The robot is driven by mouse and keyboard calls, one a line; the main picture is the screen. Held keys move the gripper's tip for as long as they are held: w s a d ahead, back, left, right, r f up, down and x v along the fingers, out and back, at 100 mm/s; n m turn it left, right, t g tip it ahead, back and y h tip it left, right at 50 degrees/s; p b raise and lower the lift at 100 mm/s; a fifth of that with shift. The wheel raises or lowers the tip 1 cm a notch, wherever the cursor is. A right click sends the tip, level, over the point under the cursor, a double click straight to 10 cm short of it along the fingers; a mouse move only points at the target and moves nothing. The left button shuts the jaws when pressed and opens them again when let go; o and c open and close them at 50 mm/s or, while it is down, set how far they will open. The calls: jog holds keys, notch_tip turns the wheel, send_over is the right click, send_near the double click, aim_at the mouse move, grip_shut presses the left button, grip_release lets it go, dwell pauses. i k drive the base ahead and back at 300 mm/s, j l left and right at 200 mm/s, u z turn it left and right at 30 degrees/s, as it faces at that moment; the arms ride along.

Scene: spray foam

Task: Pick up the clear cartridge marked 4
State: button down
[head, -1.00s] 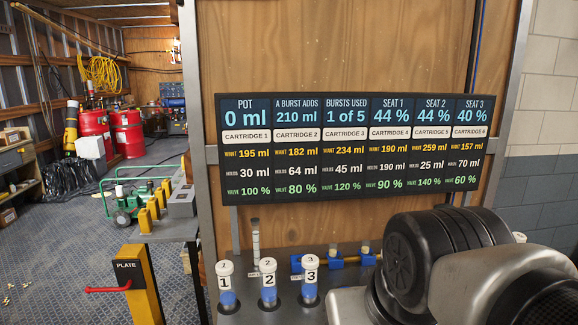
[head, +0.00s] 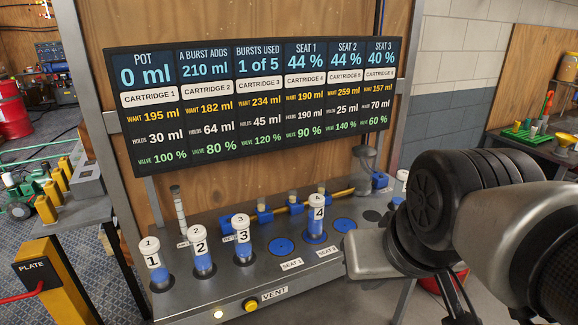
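The clear cartridge marked 4 (head: 316,222) stands upright on the bench with a white cap and blue content. It stands on a blue round pad, just behind the label SEAT 2 (head: 326,252). My arm (head: 440,215) fills the right side of the head view, to the right of cartridge 4 and apart from it in the picture. Dark slender parts show below the arm at the lower right; I cannot make out my fingertips or whether they are open.
Cartridges marked 1 (head: 154,266), 2 (head: 201,253) and 3 (head: 242,240) stand left of cartridge 4. A bare blue pad (head: 281,247) lies between 3 and 4. A blue and brass pipe (head: 296,209) runs behind. Another white-capped cartridge (head: 400,184) is partly hidden by my arm.

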aim_at(316, 201)
jog(key=i+l+z, duration=0.1)
jog(key=i+l, duration=0.15)
jog(key=i, duration=0.2)
jog(key=i+l+z, duration=0.1)
jog(key=i, duration=0.3)
jog(key=i+l+z, duration=0.1)
jog(key=i+l, duration=0.2)
jog(key=i, duration=0.15)
